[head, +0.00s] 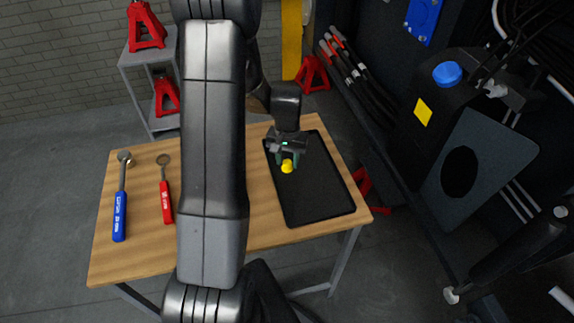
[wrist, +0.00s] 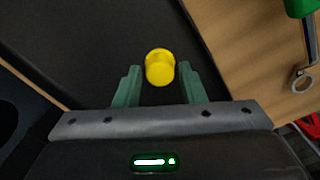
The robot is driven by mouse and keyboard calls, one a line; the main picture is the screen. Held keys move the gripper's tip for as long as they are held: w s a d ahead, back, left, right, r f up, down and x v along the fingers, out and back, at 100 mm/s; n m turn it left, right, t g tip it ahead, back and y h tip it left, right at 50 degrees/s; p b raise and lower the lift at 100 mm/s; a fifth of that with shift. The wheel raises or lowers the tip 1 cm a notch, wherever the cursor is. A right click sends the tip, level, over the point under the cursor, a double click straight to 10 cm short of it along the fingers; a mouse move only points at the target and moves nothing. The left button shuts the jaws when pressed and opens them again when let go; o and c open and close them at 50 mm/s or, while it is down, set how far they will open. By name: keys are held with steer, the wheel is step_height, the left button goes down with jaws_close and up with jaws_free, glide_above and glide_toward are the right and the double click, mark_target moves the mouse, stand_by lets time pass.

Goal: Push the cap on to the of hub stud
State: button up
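The yellow cap (head: 287,167) is on the black mat (head: 318,196) on the wooden table. In the wrist view the cap (wrist: 160,68) is between the tips of my gripper's green fingers (wrist: 160,72). A narrow dark gap shows on each side of it, so my gripper is open and does not seem to touch it. In the head view my gripper (head: 287,158) is low over the upper part of the mat and partly covers the cap. I cannot make out the hub stud in either view.
A blue-handled tool (head: 120,205) and a red-handled tool (head: 166,198) lie on the table's left. A green-handled tool (wrist: 300,8) shows in the wrist view. The machine's dark chassis (head: 455,140) stands right of the table. The mat's lower part is clear.

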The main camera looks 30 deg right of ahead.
mark_target(287, 162)
steer(key=c, duration=0.5)
steer(key=shift+r+p, duration=1.9)
steer(key=shift+r, duration=1.1)
steer(key=shift+c, duration=0.2)
